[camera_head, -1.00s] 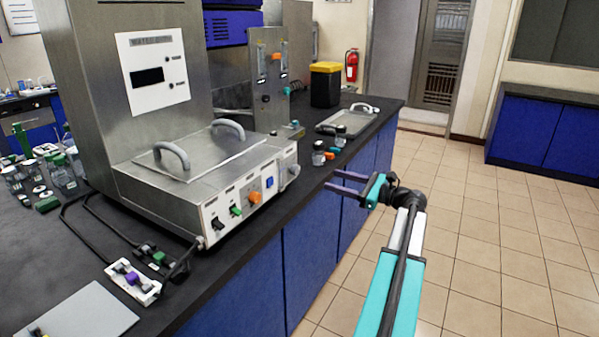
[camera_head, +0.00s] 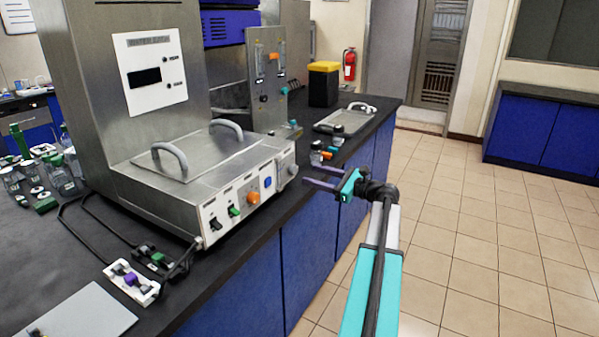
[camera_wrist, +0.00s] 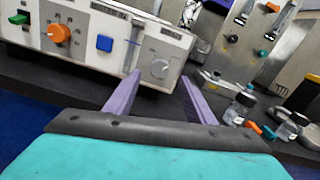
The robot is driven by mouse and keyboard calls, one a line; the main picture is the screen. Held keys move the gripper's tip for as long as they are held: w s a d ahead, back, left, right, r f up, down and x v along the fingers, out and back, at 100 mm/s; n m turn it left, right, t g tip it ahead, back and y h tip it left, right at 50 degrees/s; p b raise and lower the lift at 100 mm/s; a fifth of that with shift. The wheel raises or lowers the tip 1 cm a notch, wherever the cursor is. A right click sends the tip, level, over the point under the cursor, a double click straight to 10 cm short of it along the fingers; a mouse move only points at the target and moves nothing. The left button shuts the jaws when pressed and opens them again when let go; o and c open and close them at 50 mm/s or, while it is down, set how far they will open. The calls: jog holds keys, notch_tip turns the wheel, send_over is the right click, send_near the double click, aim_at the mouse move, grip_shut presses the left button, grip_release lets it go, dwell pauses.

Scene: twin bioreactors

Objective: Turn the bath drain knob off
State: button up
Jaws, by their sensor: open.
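The metal water bath (camera_head: 200,160) stands on the black bench with a white front panel. A round grey knob (camera_head: 291,171) sits at the panel's right end; it looks like the drain knob, though its label is too small to read. In the wrist view this grey knob (camera_wrist: 159,68) lies ahead, between the lines of my two fingers. My gripper (camera_head: 308,175) is open and empty, just right of the knob and apart from it. It also shows in the wrist view (camera_wrist: 160,77), with purple fingers spread.
The panel also holds an orange knob (camera_head: 253,197), a blue button (camera_head: 267,182), a green switch (camera_head: 233,211) and a black switch (camera_head: 215,224). Small bottles (camera_head: 316,151) stand on the bench right of the bath. The tiled floor on the right is clear.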

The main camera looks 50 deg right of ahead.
aim_at(296, 171)
jog(key=shift+x, duration=3.3)
jog(key=shift+c, duration=0.4)
jog(key=c, duration=1)
